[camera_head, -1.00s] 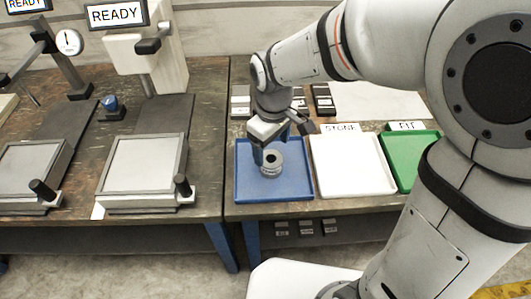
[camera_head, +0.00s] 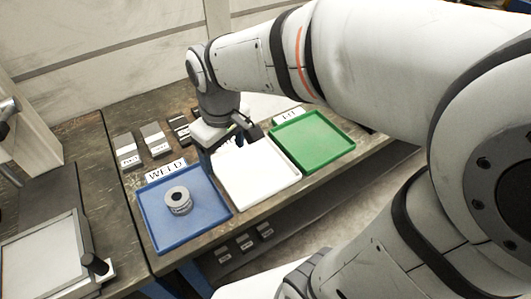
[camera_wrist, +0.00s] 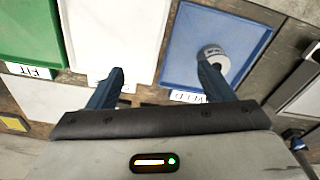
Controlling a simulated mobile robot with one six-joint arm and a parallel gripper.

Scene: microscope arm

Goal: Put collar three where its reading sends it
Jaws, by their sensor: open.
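A grey ring-shaped collar (camera_head: 178,201) sits flat in the blue tray (camera_head: 209,223) labelled WELD. Dark marks on its side are too small to read. In the wrist view the collar (camera_wrist: 213,59) lies in the blue tray (camera_wrist: 186,72), partly behind the right finger. My gripper (camera_head: 228,143) is open and empty, above the far part of the white tray (camera_head: 262,187). In the wrist view its fingers (camera_wrist: 160,72) stand wide apart. The green tray (camera_head: 315,142) labelled FIT is empty. The white tray's label is hidden by my gripper in the head view.
Several small labelled blocks (camera_head: 155,141) stand behind the blue tray. More small blocks (camera_head: 244,241) lie on the shelf below. A square plate fixture (camera_head: 45,245) with a black knob stands on the left bench. The white tray looks empty.

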